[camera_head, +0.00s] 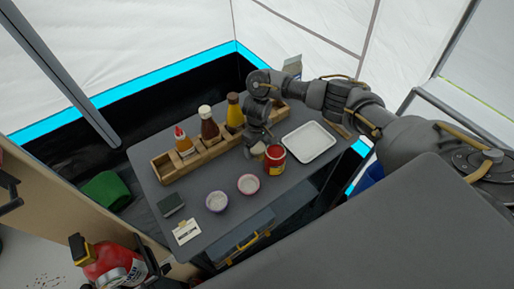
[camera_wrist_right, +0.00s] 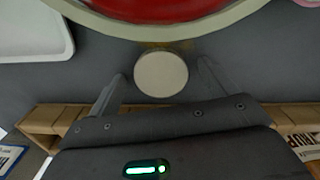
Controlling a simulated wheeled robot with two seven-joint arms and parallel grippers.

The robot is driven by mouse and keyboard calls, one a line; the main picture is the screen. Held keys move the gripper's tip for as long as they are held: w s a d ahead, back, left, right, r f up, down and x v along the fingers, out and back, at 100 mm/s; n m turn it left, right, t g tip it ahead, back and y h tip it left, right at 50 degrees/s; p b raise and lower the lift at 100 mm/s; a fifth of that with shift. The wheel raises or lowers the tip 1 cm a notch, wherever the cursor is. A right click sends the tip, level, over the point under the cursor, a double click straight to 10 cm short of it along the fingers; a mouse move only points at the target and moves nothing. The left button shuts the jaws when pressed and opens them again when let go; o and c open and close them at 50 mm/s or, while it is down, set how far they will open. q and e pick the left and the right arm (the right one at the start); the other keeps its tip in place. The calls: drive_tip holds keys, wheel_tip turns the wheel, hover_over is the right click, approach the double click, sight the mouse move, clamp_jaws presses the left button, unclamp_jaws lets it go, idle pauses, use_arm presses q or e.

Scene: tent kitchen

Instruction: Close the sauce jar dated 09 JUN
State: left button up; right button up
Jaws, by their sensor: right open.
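A red jar (camera_head: 275,161) with a yellow patch on its side stands upright on the grey table. In the right wrist view its wide pale rim and red inside (camera_wrist_right: 160,8) fill the top edge, with no lid on it. A small round cream piece (camera_wrist_right: 161,74), which looks like a lid, is beside the jar; it also shows in the head view (camera_head: 258,150). My right gripper (camera_wrist_right: 161,82) is open, its fingers on either side of the cream piece with gaps visible. I cannot read any date. My left gripper is not in view.
A wooden rack (camera_head: 163,166) holding several sauce bottles (camera_head: 209,126) stands behind the gripper. A white tray (camera_head: 309,142) is right of the jar. Two small bowls (camera_head: 217,202) (camera_head: 249,184), a dark box (camera_head: 171,204) and a white card (camera_head: 187,232) are at front left.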

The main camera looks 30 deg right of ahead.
sight(257, 147)
drive_tip(key=c, duration=1)
drive_tip(key=shift+r, duration=0.1)
drive_tip(key=shift+r, duration=0.55)
wheel_tip(257, 147, up, 2)
drive_tip(key=shift+w+r+p, duration=0.1)
drive_tip(key=shift+r+p, duration=0.15)
drive_tip(key=shift+p, duration=0.55)
drive_tip(key=s+a+r+p, duration=0.1)
drive_tip(key=s+a+r, duration=0.5)
drive_tip(key=a, duration=0.1)
drive_tip(key=s+a+r+p, duration=0.1)
drive_tip(key=s+a+r, duration=0.1)
drive_tip(key=a+r, duration=0.1)
drive_tip(key=shift+s+a+r+p, duration=0.15)
drive_tip(key=shift+s+a+p, duration=0.2)
drive_tip(key=shift+a, duration=0.2)
